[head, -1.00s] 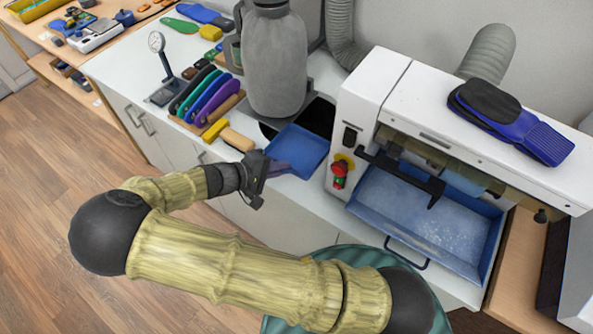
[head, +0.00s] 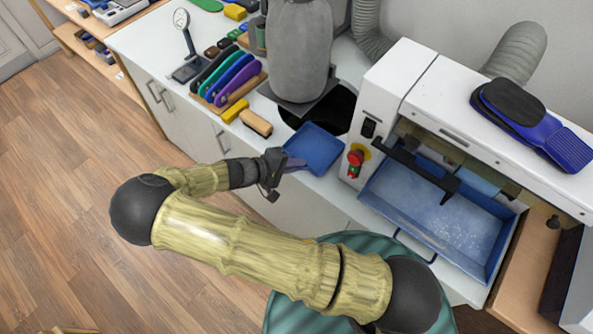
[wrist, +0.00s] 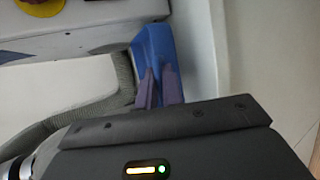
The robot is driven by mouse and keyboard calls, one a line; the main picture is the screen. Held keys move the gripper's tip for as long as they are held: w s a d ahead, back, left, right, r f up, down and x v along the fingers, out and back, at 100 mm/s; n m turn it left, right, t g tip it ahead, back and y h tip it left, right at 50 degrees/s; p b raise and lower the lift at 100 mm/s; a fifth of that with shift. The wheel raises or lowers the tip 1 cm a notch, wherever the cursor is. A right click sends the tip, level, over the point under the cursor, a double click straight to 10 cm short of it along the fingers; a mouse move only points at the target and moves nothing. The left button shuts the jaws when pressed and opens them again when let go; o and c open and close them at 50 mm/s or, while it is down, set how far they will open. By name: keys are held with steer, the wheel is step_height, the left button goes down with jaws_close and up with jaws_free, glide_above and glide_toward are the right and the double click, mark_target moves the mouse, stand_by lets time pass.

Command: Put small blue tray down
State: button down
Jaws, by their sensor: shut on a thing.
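The small blue tray (head: 318,150) is a shallow square dish at the front of the white counter, left of the white machine. My gripper (head: 293,164) is shut on its near left edge with purple fingers. In the wrist view the tray (wrist: 153,42) stands beyond the two purple fingertips (wrist: 158,88), which meet its near end. I cannot tell whether the tray's underside touches the counter or hangs just above it.
A dark round opening (head: 334,108) lies behind the tray, beside a grey canister (head: 298,50). A wooden brush (head: 257,122) and a rack of coloured insoles (head: 232,80) are to the left. The machine's red button (head: 355,160) is close on the right.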

steer(key=shift+f+p, duration=0.55)
steer(key=shift+f, duration=1.5)
steer(key=shift+f, duration=0.2)
steer(key=c, duration=1.6)
jaws_free()
steer(key=shift+o, duration=0.2)
steer(key=shift+r, duration=0.1)
steer(key=b+v, duration=0.3)
steer(key=v, duration=0.9)
